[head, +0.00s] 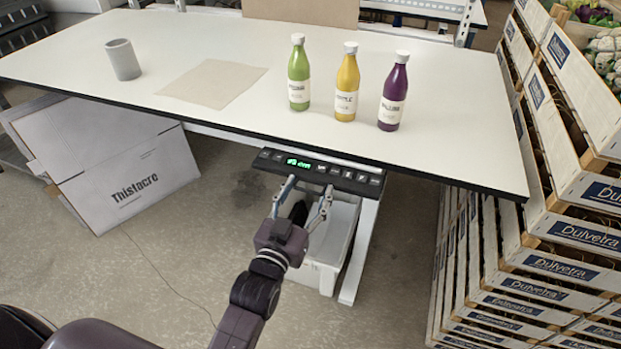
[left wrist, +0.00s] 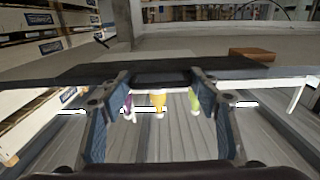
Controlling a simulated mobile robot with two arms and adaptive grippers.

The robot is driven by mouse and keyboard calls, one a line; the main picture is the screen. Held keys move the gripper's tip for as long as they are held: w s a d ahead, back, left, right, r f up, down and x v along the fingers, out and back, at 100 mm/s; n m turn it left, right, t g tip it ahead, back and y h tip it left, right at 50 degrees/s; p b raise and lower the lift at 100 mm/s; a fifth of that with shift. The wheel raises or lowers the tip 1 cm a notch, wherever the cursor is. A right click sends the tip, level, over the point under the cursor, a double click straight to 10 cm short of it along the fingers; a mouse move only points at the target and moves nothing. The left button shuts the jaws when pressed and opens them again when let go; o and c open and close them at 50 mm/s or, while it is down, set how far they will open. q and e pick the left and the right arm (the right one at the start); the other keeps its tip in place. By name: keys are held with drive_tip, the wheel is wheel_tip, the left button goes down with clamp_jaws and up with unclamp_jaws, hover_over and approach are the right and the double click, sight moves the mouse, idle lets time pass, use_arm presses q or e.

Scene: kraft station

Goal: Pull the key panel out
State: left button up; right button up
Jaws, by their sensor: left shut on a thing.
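The key panel (head: 321,170) is a long dark bar with a row of keys and a green lit display. It sits under the front edge of the white table (head: 440,140) in the head view. My left gripper (head: 308,190) is at the panel's front edge, below the display, its two fingers spread and shut on the panel. In the left wrist view, which appears upside down, the fingers (left wrist: 158,90) stand either side of a dark part of the panel (left wrist: 160,77). The exact contact is hard to see. My right gripper is not in view.
Green (head: 299,75), yellow (head: 347,85) and purple (head: 393,95) bottles stand on the table, with a grey cup (head: 123,60) and a brown sheet (head: 213,83). A white carton (head: 115,165) stands at left, a pale bin (head: 335,228) below the panel, stacked crates (head: 545,265) at right.

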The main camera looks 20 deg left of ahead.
use_arm(q)
drive_tip(key=shift+w+d, duration=0.1)
drive_tip(key=shift+f, duration=0.1)
drive_tip(key=o, duration=1.4)
drive_tip(key=shift+c, duration=0.2)
drive_tip(key=shift+o, duration=0.2)
drive_tip(key=shift+w, duration=0.1)
drive_tip(key=s, duration=1.2)
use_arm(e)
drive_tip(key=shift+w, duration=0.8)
